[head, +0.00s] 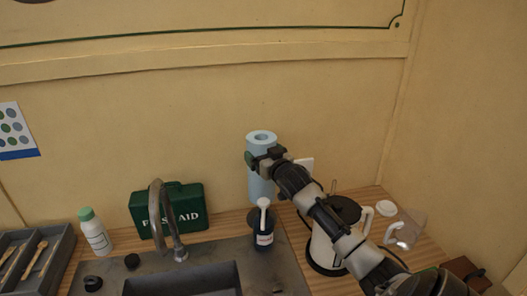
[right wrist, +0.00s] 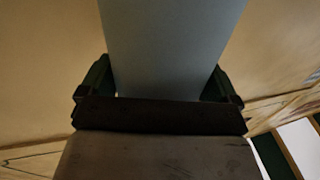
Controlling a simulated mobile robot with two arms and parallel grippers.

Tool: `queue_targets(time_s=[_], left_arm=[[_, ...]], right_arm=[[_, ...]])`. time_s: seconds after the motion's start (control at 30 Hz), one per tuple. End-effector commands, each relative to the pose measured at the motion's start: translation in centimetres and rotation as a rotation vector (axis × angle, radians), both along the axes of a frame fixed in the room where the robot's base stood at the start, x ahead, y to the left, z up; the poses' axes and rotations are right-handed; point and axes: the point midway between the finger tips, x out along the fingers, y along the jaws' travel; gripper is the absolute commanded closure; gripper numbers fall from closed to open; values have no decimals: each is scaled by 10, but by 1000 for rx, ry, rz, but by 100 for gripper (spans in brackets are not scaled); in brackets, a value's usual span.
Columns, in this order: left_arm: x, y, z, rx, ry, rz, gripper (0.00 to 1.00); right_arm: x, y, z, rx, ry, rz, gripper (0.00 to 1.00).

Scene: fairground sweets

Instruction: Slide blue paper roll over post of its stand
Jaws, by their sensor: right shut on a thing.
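The blue paper roll (head: 262,188) stands upright in the head view, behind the sink. My right gripper (head: 262,159) is shut on its upper part, with a finger on each side. In the right wrist view the roll (right wrist: 170,50) fills the middle between the two fingers (right wrist: 158,85). The roll's hollow top faces up, and no post tip is visible in it. The stand and its post cannot be made out. The roll's lower end is partly hidden by the dark bottle, so I cannot tell whether it touches anything. My left gripper is not in view.
A dark pump bottle (head: 264,236) stands right in front of the roll. A green first aid box (head: 190,215) and the tap (head: 157,212) are to the left. A kettle (head: 323,248) stands to the right, under my arm. The wall is close behind.

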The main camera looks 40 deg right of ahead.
Motion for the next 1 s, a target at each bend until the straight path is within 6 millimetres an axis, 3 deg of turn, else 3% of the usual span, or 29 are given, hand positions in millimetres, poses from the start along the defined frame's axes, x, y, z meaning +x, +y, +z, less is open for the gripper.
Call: queue_targets(time_s=[0.5,1.0], left_arm=[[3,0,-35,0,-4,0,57],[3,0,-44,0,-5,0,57]], right_arm=[[0,0,-54,0,-2,0,53],[0,0,-70,-1,-3,0,53]])
